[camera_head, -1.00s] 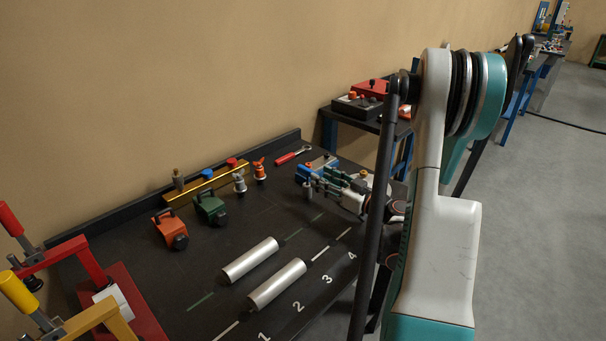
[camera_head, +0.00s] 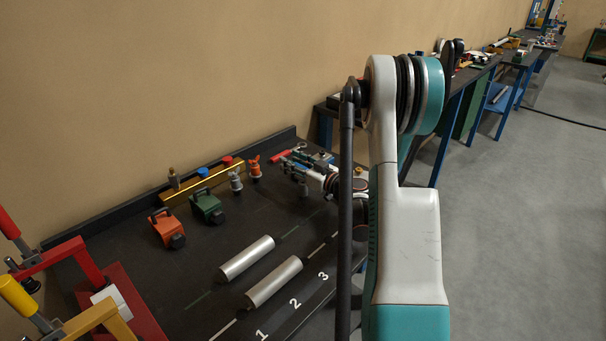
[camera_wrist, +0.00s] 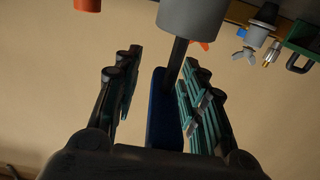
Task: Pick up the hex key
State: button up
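I cannot pick out the hex key with certainty in either view. In the wrist view my gripper (camera_wrist: 160,85) is open, its two jointed teal fingers wide apart. A dark rod (camera_wrist: 177,60) under a grey cylinder (camera_wrist: 193,14) and an upright blue piece (camera_wrist: 160,115) show between the fingers. I cannot tell whether the rod is part of the hex key, or whether anything touches a finger. In the head view my gripper (camera_head: 297,166) is low over the bench's far right part, beside a red-handled tool (camera_head: 281,157). My wrist hides part of the bench there.
The dark bench (camera_head: 215,262) holds two silver cylinders (camera_head: 246,259), an orange block (camera_head: 166,229), a green block (camera_head: 206,206), a yellow rail (camera_head: 202,183) and winged fittings (camera_head: 254,168). Red and yellow clamps (camera_head: 75,262) stand at left. A wall is behind.

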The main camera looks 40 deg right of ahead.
grip_shut()
jog(key=shift+r, duration=0.1)
